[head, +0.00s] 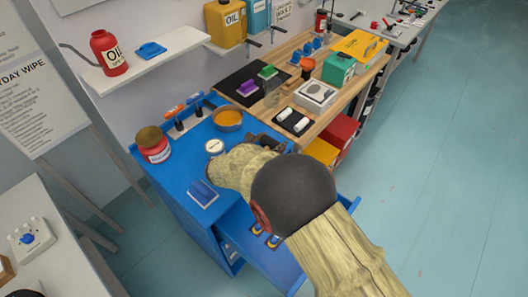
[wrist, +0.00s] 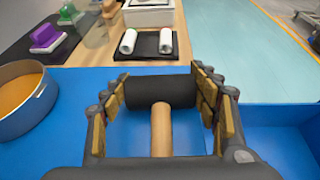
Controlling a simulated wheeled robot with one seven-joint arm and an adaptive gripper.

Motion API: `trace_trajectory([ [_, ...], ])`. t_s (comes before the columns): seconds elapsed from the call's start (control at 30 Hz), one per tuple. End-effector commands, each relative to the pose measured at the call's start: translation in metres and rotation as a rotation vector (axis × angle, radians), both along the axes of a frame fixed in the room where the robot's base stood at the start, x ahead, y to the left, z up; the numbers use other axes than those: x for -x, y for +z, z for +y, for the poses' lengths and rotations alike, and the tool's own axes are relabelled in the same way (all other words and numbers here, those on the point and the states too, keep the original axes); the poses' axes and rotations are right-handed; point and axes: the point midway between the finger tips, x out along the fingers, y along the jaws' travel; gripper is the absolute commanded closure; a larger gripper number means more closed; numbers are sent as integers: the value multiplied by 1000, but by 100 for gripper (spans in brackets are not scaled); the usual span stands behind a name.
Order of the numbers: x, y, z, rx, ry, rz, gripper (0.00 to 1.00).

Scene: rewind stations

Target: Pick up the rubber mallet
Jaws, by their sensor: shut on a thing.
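The rubber mallet shows in the wrist view with a black cylindrical head (wrist: 152,91) and a light wooden handle (wrist: 161,130) pointing back toward the camera. My gripper (wrist: 162,97) is shut on the mallet, with a finger pad at each end of its head. The mallet is over the blue cabinet top (wrist: 75,128); I cannot tell whether it touches the surface. In the head view my gripper (head: 270,142) is at the cabinet's right side by the wooden bench, and my arm hides most of the mallet.
An orange-filled bowl (wrist: 25,98) stands left of my gripper. Beyond are a black mat with white rolls (wrist: 146,46) and a purple-handled block (wrist: 45,36). A blue drawer (head: 262,250) is open at the cabinet front. A red tin (head: 153,150) stands at the cabinet's back left.

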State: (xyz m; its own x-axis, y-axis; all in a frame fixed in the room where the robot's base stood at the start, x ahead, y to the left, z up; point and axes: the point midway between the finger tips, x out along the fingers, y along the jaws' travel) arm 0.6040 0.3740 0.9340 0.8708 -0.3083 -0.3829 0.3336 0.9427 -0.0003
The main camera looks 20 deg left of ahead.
Motion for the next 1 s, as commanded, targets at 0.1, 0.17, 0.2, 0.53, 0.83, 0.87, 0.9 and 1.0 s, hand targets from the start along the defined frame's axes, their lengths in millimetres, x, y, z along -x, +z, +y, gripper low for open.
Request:
trace_trajectory([
  [0.1, 0, 0, 0, 0, 0, 0, 51],
  [0.17, 0, 0, 0, 0, 0, 0, 55],
  [0.2, 0, 0, 0, 0, 0, 0, 57],
  [0.53, 0, 0, 0, 0, 0, 0, 75],
  [0.83, 0, 3, 0, -1, 1, -1, 75],
  [0.87, 0, 5, 0, -1, 1, -1, 75],
  [0.9, 0, 7, 0, -1, 1, -1, 75],
  [1.0, 0, 17, 1, -1, 0, -3, 75],
])
